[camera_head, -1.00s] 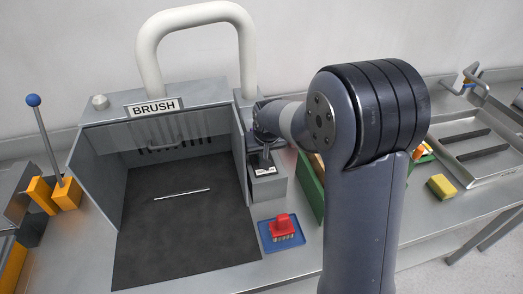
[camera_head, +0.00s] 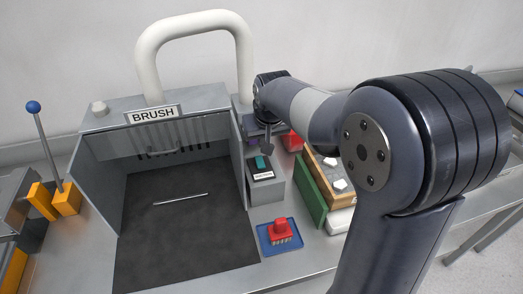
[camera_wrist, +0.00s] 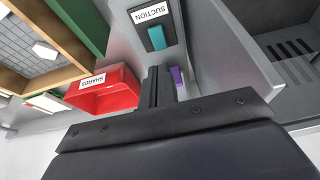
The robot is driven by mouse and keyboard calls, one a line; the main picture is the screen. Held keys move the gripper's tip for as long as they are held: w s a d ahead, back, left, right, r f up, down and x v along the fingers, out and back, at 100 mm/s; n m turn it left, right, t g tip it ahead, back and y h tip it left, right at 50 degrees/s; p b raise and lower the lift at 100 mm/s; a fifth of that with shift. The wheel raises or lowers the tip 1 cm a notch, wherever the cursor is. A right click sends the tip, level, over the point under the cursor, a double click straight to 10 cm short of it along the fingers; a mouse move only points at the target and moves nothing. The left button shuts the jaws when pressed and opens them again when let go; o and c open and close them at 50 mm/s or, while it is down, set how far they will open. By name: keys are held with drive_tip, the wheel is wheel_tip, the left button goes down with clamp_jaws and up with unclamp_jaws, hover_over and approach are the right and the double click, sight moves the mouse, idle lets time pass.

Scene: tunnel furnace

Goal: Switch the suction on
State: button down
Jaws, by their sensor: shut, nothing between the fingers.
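The suction switch is a teal rocker (camera_head: 262,162) on a small grey box (camera_head: 268,187) at the right side of the brush booth. In the wrist view the teal rocker (camera_wrist: 156,38) stands beside a white SUCTION label (camera_wrist: 151,13). I cannot tell which position the rocker is in. My gripper (camera_wrist: 158,73) is shut and empty, its fingertips just short of the rocker in that view. In the head view my gripper (camera_head: 268,150) points down just above and behind the rocker, apart from it as far as I can see.
The grey brush booth (camera_head: 185,207) holds a thin pale rod (camera_head: 181,199). A red brush (camera_head: 280,231) lies on a blue tray (camera_head: 265,243). A red SHARDS bin (camera_wrist: 112,97) and a purple piece (camera_wrist: 178,77) sit near the gripper. A green-sided box (camera_head: 309,192) stands right.

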drive_tip(key=v, duration=0.3)
drive_tip(key=shift+r, duration=0.25)
drive_tip(key=w+b, duration=0.1)
drive_tip(key=b, duration=0.2)
drive_tip(key=shift+w+a+r, duration=0.1)
drive_tip(key=shift+r, duration=0.1)
idle(0.4)
